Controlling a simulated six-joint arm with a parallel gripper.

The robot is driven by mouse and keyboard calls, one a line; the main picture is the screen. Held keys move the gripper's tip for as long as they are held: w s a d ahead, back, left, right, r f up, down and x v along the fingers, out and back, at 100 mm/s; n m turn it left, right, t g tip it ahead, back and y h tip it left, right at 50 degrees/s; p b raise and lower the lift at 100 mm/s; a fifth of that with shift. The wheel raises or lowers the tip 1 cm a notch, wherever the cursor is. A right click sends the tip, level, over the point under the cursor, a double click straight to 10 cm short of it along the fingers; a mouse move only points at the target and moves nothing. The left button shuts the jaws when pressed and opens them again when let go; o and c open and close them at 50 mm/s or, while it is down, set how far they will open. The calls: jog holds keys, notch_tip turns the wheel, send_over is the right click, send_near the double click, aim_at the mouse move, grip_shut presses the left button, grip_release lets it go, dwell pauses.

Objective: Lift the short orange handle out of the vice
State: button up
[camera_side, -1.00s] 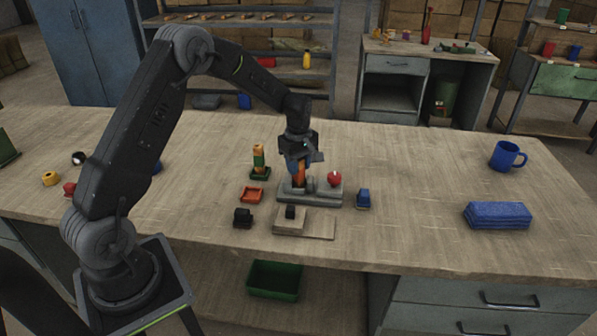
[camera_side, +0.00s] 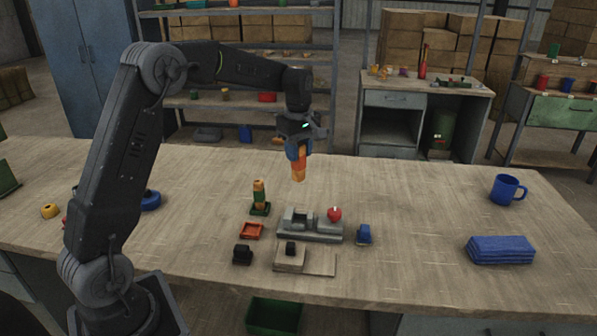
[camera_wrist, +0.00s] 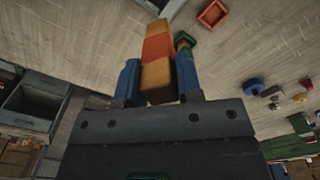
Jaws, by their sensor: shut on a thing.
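My gripper (camera_side: 298,154) is shut on the short orange handle (camera_side: 299,170) and holds it upright in the air above the table. The grey vice (camera_side: 296,226) stands below and stands clear of the handle, with a red ball-shaped knob (camera_side: 334,214) at its right end. In the wrist view the handle (camera_wrist: 157,60) sits between the two blue fingers of my gripper (camera_wrist: 158,80), with an orange-red band across its tan-orange body.
A green stand with a similar banded handle (camera_side: 259,196) is left of the vice. A red tray (camera_side: 251,231), a black block (camera_side: 243,254), a wooden board (camera_side: 318,262) and a blue block (camera_side: 364,234) stand close around. The table's right middle is clear up to the blue mug (camera_side: 506,189) and cloth (camera_side: 500,249).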

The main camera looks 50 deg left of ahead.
jog(key=shift+r, duration=4.6)
jog(key=shift+a, duration=0.1)
